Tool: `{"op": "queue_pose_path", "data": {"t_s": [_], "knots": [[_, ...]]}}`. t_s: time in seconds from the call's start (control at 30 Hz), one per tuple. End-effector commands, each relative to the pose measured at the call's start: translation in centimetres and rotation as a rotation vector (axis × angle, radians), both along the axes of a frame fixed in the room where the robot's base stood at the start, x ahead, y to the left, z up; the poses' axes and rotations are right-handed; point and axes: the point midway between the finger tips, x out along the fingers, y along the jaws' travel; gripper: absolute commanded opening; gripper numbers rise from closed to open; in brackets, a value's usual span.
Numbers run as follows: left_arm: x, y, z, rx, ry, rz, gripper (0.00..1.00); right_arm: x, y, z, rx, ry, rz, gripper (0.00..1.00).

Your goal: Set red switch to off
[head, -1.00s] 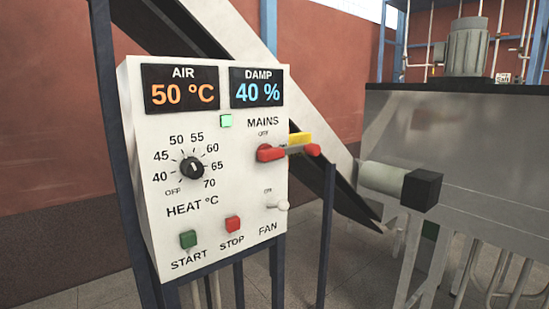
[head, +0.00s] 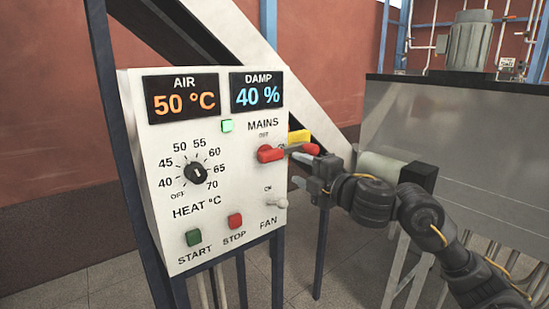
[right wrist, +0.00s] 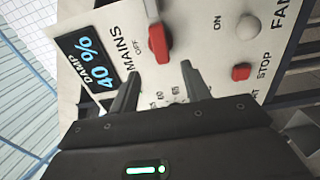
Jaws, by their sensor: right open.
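The red switch (head: 270,154) is the MAINS lever on the white control panel, with a red hub and a grey arm ending in a red tip. Its arm points right, away from the OFF label above the hub. In the right wrist view the red switch (right wrist: 159,42) lies just beyond the fingertips. My right gripper (head: 300,170) is open and empty, just below and right of the lever; its fingers (right wrist: 160,68) point at the panel. I cannot tell whether a finger touches the lever. My left gripper is not in view.
The panel (head: 145,220) also carries a black HEAT dial (head: 197,173), green START button (head: 194,238), red STOP button (head: 235,221) and white FAN toggle (head: 280,203). A yellow plate (head: 299,137) sits behind the lever. A grey metal tank (head: 450,130) stands at the right.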

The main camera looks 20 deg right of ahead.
Motion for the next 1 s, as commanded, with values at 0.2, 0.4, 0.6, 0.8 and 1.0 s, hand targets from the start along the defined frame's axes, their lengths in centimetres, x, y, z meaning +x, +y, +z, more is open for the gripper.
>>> {"op": "queue_pose_path", "data": {"t_s": [0.2, 0.4, 0.6, 0.8, 1.0], "knots": [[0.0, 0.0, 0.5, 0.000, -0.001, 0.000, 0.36, 2.8, 1.2, 0.1, 0.007, 0.005, 0.001, 0.47], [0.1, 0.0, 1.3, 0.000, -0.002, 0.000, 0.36, 6.4, 2.6, 0.2, 0.006, 0.004, 0.001, 0.47], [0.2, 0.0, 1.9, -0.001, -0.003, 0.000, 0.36, 8.8, 3.5, 0.1, 0.005, 0.004, 0.000, 0.47], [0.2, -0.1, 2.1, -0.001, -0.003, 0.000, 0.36, 9.8, 3.9, 0.0, 0.003, 0.002, 0.000, 0.47], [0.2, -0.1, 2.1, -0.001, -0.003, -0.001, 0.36, 9.8, 3.9, -0.1, 0.003, 0.001, 0.000, 0.47]]}}
